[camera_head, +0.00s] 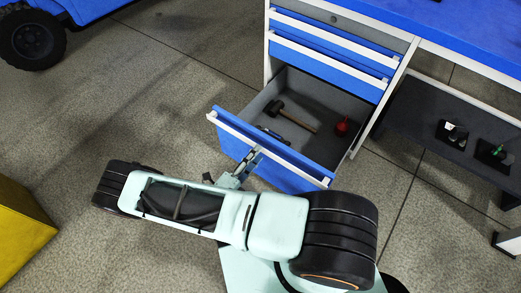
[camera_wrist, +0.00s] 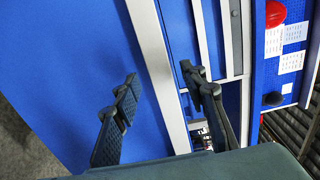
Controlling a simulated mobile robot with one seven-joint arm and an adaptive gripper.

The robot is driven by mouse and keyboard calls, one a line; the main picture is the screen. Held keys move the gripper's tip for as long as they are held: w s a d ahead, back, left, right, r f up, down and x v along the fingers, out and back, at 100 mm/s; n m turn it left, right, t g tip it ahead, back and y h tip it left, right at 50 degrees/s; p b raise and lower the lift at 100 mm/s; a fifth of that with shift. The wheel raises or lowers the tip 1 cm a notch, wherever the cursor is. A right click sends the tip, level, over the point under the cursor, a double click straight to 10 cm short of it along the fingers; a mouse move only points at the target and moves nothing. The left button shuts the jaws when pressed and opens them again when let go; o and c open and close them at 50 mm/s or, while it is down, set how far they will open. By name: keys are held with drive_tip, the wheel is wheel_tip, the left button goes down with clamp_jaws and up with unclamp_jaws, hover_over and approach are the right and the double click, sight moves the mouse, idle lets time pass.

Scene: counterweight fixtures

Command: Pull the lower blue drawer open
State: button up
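The lower blue drawer (camera_head: 233,150) stands pulled well out of the cabinet in the head view. Its white handle (camera_head: 225,127) runs along the top of the blue front. My gripper (camera_head: 254,160) is at the middle of this front, by the handle. In the wrist view the blue front fills the left side, and the white handle (camera_wrist: 148,45) passes between the fingers of my gripper (camera_wrist: 158,76). The fingers are spread, with a gap visible on either side of the handle. The fingertips are small and partly hidden in the head view.
Inside the drawer lie a mallet (camera_head: 292,116), a red item (camera_head: 342,127) and a dark tool. Two shut blue drawers (camera_head: 325,61) are above. A dark shelf (camera_head: 425,125) is at right, a yellow block (camera_head: 22,230) at lower left. Floor left of the drawer is clear.

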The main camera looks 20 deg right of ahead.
drive_tip(key=v, duration=0.3)
drive_tip(key=shift+s+a, duration=0.25)
drive_tip(key=shift+a, duration=0.05)
